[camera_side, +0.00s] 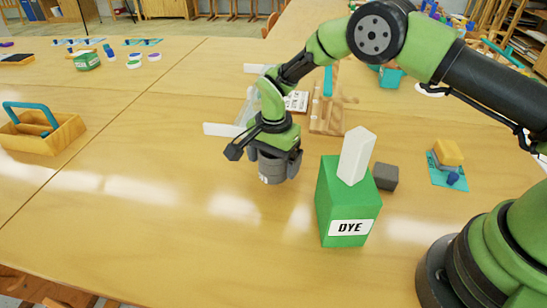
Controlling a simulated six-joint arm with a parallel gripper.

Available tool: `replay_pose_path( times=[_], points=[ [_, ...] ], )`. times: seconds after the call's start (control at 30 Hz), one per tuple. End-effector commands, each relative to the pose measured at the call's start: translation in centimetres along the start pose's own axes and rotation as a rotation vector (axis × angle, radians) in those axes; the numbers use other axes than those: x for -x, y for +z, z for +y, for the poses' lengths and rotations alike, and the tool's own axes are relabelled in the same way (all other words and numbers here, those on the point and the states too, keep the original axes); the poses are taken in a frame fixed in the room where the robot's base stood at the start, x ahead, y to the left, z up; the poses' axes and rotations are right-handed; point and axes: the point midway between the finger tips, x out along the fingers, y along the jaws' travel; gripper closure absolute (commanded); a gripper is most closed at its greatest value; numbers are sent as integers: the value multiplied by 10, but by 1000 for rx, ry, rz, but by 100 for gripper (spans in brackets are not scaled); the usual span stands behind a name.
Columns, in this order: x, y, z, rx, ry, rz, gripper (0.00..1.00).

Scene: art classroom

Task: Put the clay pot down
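A grey, round pot (272,168) with a small pale label low on its side hangs below my gripper (268,155), near the middle of the table. I take it to be the clay pot. My gripper points down, and its dark fingers sit on either side of the pot, so it appears shut on it. The pot looks upright. Its top is hidden by the gripper. From this single view I cannot tell for certain whether its base touches the table or is slightly above it.
A green box marked DYE (345,205) with a white block (356,155) at its top stands right of the pot. Beyond are a dark grey block (385,177) and a yellow block (447,152). A wooden rack (328,115) lies behind. The table (180,220) is clear left and front; a wooden caddy (42,138) stands far left.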

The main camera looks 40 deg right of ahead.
Motion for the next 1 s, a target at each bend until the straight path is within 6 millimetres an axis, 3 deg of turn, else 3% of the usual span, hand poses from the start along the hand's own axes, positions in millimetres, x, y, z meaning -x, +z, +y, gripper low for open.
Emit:
replay_pose_path(
  times=[0.37,0.8,1.0],
  points=[
    [9,0,0,0,-2,1,10],
    [98,0,0,-1,-4,2,10],
    [120,0,0,0,-1,2,10]
  ],
)
